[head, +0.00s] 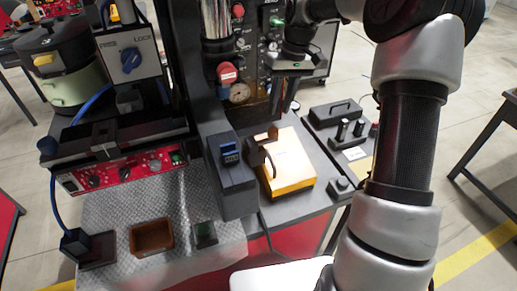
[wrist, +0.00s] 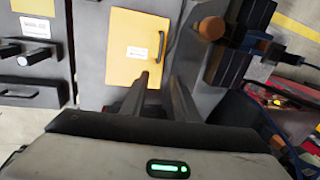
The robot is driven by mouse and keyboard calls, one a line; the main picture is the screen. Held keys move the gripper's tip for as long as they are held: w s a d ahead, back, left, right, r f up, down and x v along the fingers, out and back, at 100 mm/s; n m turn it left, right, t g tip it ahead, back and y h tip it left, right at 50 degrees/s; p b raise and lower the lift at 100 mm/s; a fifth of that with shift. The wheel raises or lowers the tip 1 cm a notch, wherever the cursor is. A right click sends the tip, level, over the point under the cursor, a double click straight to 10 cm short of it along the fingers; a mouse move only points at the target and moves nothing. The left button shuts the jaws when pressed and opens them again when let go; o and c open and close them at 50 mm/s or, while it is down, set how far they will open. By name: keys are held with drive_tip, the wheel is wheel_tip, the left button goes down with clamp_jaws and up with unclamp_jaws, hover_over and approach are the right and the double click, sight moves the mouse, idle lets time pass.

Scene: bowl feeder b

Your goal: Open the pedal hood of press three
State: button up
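A yellow hinged-looking cover (head: 290,165) lies closed on the grey bench, right of the blue counter; I take it to be the pedal hood, but no press number is readable. In the wrist view the yellow cover (wrist: 128,60) shows a small white label and a dark curved handle (wrist: 161,45) at its right edge. My gripper (head: 284,98) is above and behind the cover in the head view, fingers pointing down. In the wrist view my gripper (wrist: 160,82) has its two dark fingers apart with nothing between them, overlapping the cover's near edge in the picture.
A brown knob (head: 273,132) stands beside the cover. A blue counter (head: 230,150) on a grey block is to the left. A dark box with a handle (head: 338,112) is to the right. A gauge (head: 239,93) and red button (head: 227,73) are on the panel behind. A brown tray (head: 151,252) is front left.

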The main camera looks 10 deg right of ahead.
approach(269, 148)
drive_tip(key=s+a+f, duration=0.2)
drive_tip(key=s+f, duration=0.1)
drive_tip(key=s+a+f, duration=0.1)
drive_tip(key=s+f, duration=0.1)
drive_tip(key=shift+p, duration=0.3)
clamp_jaws()
